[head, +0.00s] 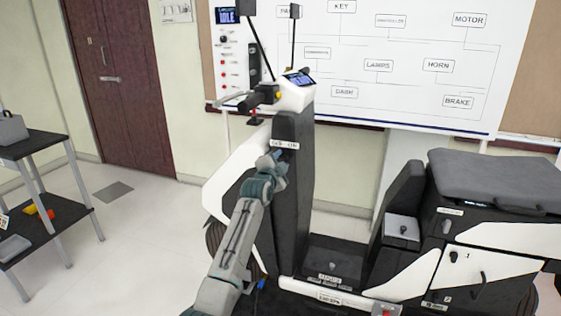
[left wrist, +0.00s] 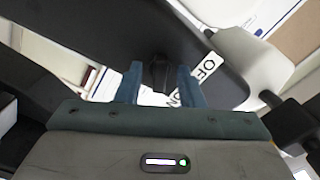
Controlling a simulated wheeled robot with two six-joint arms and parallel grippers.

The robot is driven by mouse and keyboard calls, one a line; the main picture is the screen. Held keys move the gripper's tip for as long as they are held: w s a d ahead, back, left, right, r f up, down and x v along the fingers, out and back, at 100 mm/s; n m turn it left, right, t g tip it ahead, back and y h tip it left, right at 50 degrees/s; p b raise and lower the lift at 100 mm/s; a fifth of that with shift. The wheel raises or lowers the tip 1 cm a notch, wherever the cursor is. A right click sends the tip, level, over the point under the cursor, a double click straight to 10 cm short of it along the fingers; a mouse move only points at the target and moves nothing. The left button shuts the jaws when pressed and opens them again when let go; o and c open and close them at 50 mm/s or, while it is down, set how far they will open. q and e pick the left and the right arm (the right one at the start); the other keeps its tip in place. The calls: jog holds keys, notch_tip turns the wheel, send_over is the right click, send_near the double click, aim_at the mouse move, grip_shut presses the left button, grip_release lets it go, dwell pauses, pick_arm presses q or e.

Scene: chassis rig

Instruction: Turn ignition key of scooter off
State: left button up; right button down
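The scooter's dark front column (head: 292,190) stands mid-picture in the head view, with a white OFF/ON label (head: 285,144) near its top. My left gripper (head: 277,157) is just below that label, in front of the column, and hides the key there. In the left wrist view, its two blue-grey fingers (left wrist: 162,84) stand apart, on either side of a small dark part, apparently the ignition key (left wrist: 159,72). Narrow gaps seem to show beside it, so the fingers do not look closed on it. The label (left wrist: 206,68) is to the right, reading OFF. My right gripper is not in view.
The scooter's handlebar (head: 262,97) and dash display (head: 299,78) are above my gripper. The seat (head: 495,178) and a white side panel (head: 470,275) are at the right. A dark shelf table (head: 35,142) stands at the left.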

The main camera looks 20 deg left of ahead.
pick_arm(q)
jog(key=shift+w, duration=0.1)
jog(key=c, duration=0.7)
jog(key=shift+c, duration=0.2)
